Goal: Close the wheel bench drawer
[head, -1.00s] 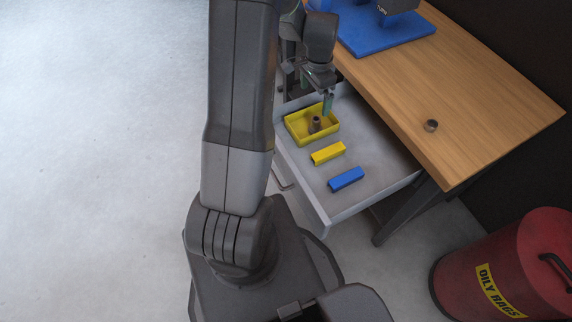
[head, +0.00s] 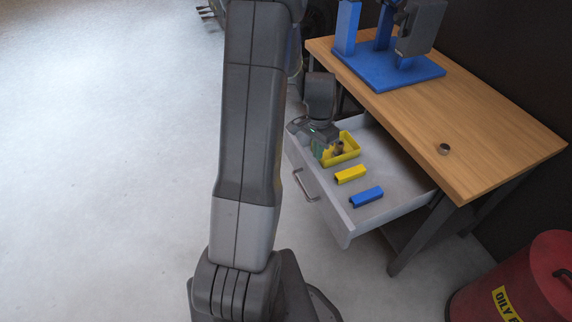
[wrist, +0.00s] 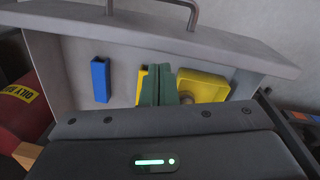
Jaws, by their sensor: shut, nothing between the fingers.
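The wheel bench drawer (head: 401,204) is pulled out from under the wooden bench top (head: 480,130). Its front panel bears a metal handle (head: 304,186), which also shows at the top of the wrist view (wrist: 192,14). Inside lie a yellow tray (head: 345,157) holding a small dark cylinder (head: 338,148), a yellow block (head: 350,174) and a blue block (head: 366,197). My gripper (head: 318,150) is shut and empty, at the left of the yellow tray near the drawer's front side. In the wrist view its green fingers (wrist: 158,85) overlap the yellow block and tray; exact height is unclear.
A red oily-rags bin (head: 530,285) stands at lower right. The floor (head: 120,170) at left is clear. My arm hides part of the middle.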

